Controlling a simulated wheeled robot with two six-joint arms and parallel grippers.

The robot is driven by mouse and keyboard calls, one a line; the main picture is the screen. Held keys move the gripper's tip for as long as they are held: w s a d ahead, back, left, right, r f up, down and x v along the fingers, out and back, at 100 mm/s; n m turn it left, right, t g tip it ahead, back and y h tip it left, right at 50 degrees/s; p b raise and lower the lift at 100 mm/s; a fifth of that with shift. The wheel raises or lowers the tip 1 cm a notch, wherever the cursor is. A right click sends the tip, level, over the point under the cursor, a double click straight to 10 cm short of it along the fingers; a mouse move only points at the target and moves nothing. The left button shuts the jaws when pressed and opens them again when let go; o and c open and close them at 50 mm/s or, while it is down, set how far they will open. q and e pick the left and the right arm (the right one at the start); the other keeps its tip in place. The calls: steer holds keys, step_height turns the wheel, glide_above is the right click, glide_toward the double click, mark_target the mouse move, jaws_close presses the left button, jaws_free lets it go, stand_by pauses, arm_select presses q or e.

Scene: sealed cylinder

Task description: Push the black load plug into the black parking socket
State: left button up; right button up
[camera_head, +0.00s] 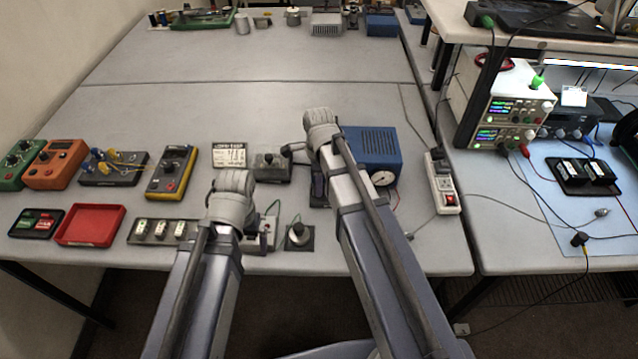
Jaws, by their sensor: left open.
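My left gripper (232,190) is over the front middle of the bench, beside a small pale block (265,232) with a green wire. It is open; its fingertips are mostly hidden by my wrist. My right gripper (320,178) points down in front of the blue box with a round gauge (375,148). Its fingers are too hidden to tell whether they hold anything. I cannot pick out the black load plug or the black parking socket with certainty; they may be hidden behind my arms. A black knob on a dark square base (298,235) stands between my arms.
A red tray (90,240), a yellow meter (171,172) and a black panel with leads (115,172) stand on the left. A dark unit (270,163) is behind my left gripper. A power strip (441,182) lies at right. The bench's rear middle is clear.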

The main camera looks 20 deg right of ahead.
steer(key=o, duration=0.5)
arm_select(q)
steer(key=shift+r, duration=0.1)
arm_select(e)
steer(key=shift+r, duration=0.1)
step_height(320, 180, up, 8)
steer(key=p, duration=0.8)
arm_select(q)
step_height(320, 180, up, 8)
steer(key=shift+f, duration=0.2)
arm_select(e)
steer(key=shift+f, duration=0.25)
